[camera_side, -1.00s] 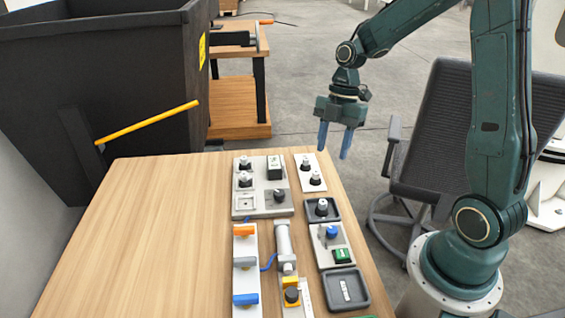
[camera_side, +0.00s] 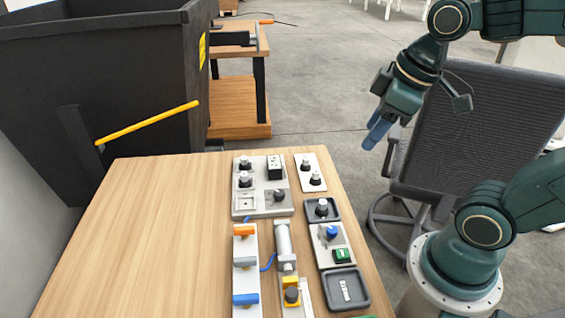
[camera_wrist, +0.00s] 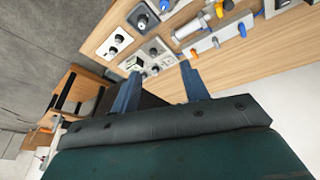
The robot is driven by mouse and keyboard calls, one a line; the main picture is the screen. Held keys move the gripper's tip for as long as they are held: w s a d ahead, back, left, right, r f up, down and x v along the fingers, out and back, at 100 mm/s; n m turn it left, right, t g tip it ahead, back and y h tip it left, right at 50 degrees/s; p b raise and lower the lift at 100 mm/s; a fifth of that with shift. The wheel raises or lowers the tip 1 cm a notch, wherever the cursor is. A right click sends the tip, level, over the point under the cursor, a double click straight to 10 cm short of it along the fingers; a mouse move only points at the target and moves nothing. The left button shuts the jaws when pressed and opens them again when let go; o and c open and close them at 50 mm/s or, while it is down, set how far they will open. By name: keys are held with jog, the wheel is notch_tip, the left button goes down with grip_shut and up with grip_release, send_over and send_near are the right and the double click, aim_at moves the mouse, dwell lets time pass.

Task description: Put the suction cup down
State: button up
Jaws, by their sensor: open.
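Several small black cups with silver tops stand upright on the bench; I cannot tell which one is the suction cup. One cup (camera_side: 321,208) stands in a small dark tray (camera_side: 335,217). Two more stand on a white plate (camera_side: 308,159), which also shows in the wrist view (camera_wrist: 105,53). Others stand on a grey plate (camera_side: 263,202). My gripper (camera_side: 376,132) is open and empty, beyond the bench's right edge and above it. In the wrist view its blue fingers (camera_wrist: 160,84) are spread apart with nothing between them.
The left half of the wooden bench (camera_side: 160,230) is bare. A black bin (camera_side: 100,80) stands behind left, a chair (camera_side: 470,130) at right.

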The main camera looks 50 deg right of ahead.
jog(key=s+m, duration=0.1)
jog(key=s+m+t, duration=0.1)
jog(key=s+m, duration=0.1)
jog(key=shift+s+a+r+m, duration=0.3)
jog(key=shift+s+r+m, duration=0.05)
jog(key=shift+m, duration=0.05)
